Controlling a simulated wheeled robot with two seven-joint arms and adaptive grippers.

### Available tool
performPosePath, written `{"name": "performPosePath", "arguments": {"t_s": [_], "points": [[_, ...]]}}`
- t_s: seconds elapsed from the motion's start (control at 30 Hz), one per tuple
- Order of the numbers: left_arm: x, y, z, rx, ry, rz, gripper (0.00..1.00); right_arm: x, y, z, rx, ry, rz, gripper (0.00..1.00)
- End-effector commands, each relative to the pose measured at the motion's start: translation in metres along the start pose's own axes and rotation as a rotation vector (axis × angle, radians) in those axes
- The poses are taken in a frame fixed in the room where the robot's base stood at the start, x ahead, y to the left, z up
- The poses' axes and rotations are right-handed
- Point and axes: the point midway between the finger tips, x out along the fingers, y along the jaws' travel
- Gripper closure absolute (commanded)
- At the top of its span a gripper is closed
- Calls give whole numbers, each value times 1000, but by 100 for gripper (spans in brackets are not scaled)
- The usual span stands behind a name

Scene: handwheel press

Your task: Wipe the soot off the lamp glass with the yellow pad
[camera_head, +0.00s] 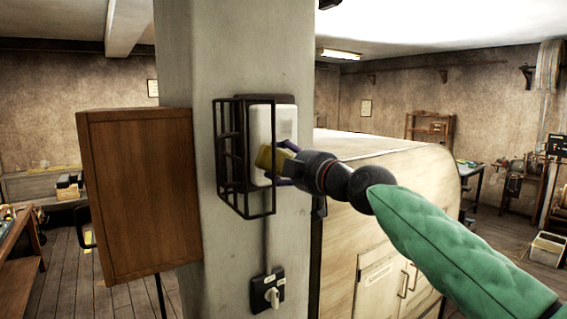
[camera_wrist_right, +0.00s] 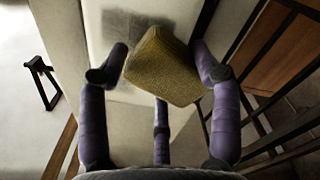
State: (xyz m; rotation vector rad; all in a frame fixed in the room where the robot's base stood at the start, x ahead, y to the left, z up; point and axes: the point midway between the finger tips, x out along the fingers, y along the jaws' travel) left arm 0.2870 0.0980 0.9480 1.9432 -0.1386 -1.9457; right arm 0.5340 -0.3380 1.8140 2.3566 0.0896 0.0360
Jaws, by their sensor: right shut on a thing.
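The lamp (camera_head: 262,125) is a pale, rounded upright housing on the grey pillar; its pale face also shows in the right wrist view (camera_wrist_right: 172,10). My right gripper (camera_head: 284,165) is shut on the yellow pad (camera_head: 266,158), at the lamp's lower right. In the right wrist view the pad (camera_wrist_right: 165,66) sits between the purple fingers, tilted, over the pale face. I cannot tell whether pad and glass touch. A grey smudge (camera_wrist_right: 118,24) shows on the pale face beside the pad. The pad hides part of the glass. My left gripper is not in view.
A black wire cage (camera_head: 231,160) stands swung out on the lamp's left side. A brown wooden cabinet door (camera_head: 140,195) is left of the pillar. A rotary switch (camera_head: 268,292) sits below. A large cream cabinet (camera_head: 385,165) stands right, behind my arm.

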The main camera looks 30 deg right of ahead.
Motion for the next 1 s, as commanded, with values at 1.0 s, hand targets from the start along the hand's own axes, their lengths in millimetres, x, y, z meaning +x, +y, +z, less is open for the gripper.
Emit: {"name": "performPosePath", "arguments": {"t_s": [1.0], "points": [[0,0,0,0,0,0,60,16,0,0,0,0,0,62]]}}
